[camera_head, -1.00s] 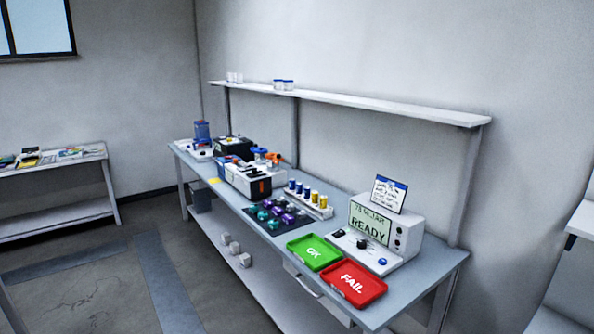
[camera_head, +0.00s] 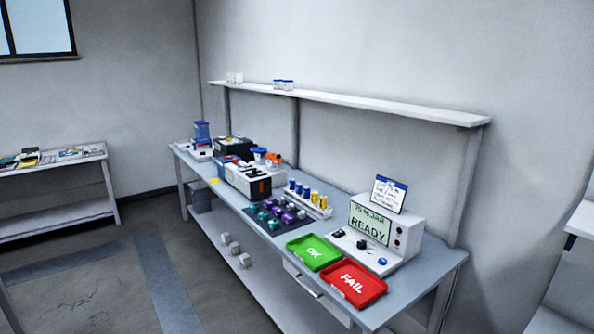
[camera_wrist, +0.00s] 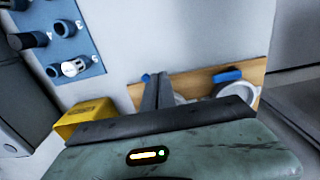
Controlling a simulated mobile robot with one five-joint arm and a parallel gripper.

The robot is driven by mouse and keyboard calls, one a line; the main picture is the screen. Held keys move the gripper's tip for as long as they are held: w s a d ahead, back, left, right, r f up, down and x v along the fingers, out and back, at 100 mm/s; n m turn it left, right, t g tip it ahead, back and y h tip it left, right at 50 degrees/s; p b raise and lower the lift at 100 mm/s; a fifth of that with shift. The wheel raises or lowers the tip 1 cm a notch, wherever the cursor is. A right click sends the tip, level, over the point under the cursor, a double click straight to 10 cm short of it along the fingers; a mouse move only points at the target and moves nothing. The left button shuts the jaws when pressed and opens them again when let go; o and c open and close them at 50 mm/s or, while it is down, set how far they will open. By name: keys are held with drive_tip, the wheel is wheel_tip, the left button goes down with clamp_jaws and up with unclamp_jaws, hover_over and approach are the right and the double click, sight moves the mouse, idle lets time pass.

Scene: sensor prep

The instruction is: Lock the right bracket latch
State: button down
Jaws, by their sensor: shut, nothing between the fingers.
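In the wrist view, my gripper (camera_wrist: 160,92) is shut, its grey fingers together and empty. It reaches over a wooden board (camera_wrist: 195,84). A blue tab (camera_wrist: 227,76) lies on the right of the board, above a white round part (camera_wrist: 238,90). It may be the right bracket latch; I cannot tell whether it is locked. A small blue piece (camera_wrist: 146,77) shows just left of the fingers, which partly hide the board's middle. Whether the fingers touch anything is unclear. I cannot make out my gripper or the latch in the camera_head view.
A yellow block (camera_wrist: 84,118) and a blue panel with several round fittings (camera_wrist: 60,30) are left in the wrist view. In the camera_head view, the long bench (camera_head: 411,292) carries machines, a green tray (camera_head: 314,252), a red tray (camera_head: 352,283) and a READY display unit (camera_head: 405,237).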

drive_tip(key=shift+w+a, duration=0.1)
drive_tip(key=shift+w, duration=0.3)
idle(0.6)
wheel_tip(320, 180, up, 6)
drive_tip(key=p, duration=0.6)
drive_tip(key=shift+d, duration=0.3)
drive_tip(key=shift+a, duration=0.1)
